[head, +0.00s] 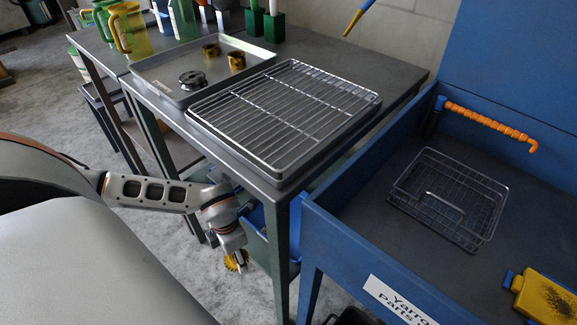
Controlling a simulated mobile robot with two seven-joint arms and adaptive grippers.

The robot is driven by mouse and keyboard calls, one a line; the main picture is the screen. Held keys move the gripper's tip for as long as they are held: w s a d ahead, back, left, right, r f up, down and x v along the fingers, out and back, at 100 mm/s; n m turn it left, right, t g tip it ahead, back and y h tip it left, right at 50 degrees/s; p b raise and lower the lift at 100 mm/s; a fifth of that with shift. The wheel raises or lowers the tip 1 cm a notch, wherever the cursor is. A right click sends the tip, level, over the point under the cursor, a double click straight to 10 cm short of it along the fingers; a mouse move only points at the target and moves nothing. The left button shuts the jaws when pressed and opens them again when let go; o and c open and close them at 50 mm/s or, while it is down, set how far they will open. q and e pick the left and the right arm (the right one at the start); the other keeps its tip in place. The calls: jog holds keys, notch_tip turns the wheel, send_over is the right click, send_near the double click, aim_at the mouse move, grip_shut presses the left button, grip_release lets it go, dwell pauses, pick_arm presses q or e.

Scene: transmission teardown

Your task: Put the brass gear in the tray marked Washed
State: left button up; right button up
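My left arm reaches in from the left, and its gripper (232,252) points down beside the steel table's front leg, below table-top height. A yellow brass gear (237,262) shows at its fingertips, toothed edge visible, and appears gripped; the fingers partly hide it. A shallow metal tray (225,87) lies on the table with a small label (160,84) too small to read, so I cannot tell if it says Washed. It holds a dark silver part (192,80) and two brass rings (236,60). My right gripper is not in view.
A second tray with a wire rack (290,110) lies empty nearer the front. Pitchers (128,30) and bottles stand behind. A blue bin (258,238) is under the table. The blue parts washer (330,225), holding a wire basket (447,198), stands to the right.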

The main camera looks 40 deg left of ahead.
pick_arm(q)
jog(key=w+b, duration=0.1)
jog(key=w, duration=0.4)
jog(key=w+d+b, duration=0.1)
jog(key=w, duration=0.4)
jog(key=w+b, duration=0.1)
jog(key=w, duration=0.5)
jog(key=shift+d+f, duration=0.1)
jog(key=shift+d, duration=0.05)
jog(key=shift+w, duration=0.2)
notch_tip(320, 180, down, 3)
jog(key=shift+s+f+b, duration=0.15)
jog(key=shift+f+b, duration=0.05)
jog(key=shift+b, duration=0.7)
jog(key=shift+w+r, duration=0.1)
jog(key=shift+w, duration=0.1)
jog(key=o, duration=1.7)
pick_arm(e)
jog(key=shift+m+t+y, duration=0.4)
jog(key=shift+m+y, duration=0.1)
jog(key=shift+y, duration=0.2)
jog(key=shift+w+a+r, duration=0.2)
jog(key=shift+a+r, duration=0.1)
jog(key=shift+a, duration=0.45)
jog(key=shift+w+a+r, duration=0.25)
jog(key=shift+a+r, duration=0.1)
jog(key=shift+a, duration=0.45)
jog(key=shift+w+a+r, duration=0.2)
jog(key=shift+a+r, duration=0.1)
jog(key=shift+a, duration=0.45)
